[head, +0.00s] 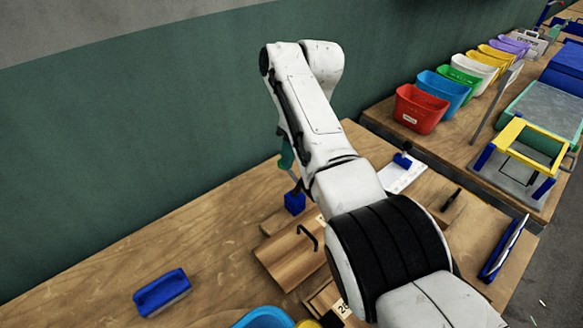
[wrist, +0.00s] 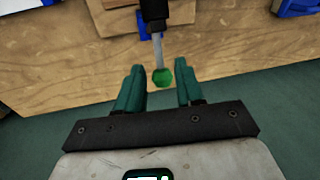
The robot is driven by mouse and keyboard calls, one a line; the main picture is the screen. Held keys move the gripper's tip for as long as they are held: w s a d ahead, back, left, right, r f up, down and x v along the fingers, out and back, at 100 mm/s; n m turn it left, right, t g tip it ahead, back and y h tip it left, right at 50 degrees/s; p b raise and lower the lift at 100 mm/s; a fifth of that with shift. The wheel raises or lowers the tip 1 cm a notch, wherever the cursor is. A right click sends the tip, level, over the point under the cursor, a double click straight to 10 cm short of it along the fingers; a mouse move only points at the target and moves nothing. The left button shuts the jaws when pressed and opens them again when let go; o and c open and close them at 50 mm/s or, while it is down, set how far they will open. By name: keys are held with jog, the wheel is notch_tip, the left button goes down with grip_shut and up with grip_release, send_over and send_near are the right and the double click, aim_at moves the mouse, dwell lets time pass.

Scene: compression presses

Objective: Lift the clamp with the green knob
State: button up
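The green knob (wrist: 162,76) shows in the wrist view at the end of a thin silver rod (wrist: 157,46), which runs up to a black part (wrist: 153,10) of the clamp. The knob lies between the teal fingers of my gripper (wrist: 159,67), near their tips, with a gap visible on each side. My gripper is open and empty. In the head view my arm covers much of the clamp area; one teal finger of my gripper (head: 286,152) shows above a blue block (head: 295,202) on the table.
A wooden board with a black handle (head: 290,258) lies beside the blue block. A blue-topped block (head: 162,292) lies at the left on open table (head: 100,290). A green wall (head: 120,150) stands close behind. Coloured bins, starting with a red one (head: 420,108), line the right table.

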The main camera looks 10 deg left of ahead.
jog(key=shift+w+d+r+b, duration=0.1)
jog(key=shift+d+r+b, duration=0.05)
jog(key=shift+r, duration=0.75)
jog(key=shift+w+d+r+b, duration=0.1)
jog(key=shift+d+r, duration=0.05)
jog(key=shift+r, duration=0.75)
jog(key=shift+w+d+r+b, duration=0.1)
jog(key=shift+d+r+b, duration=0.05)
jog(key=shift+r, duration=0.75)
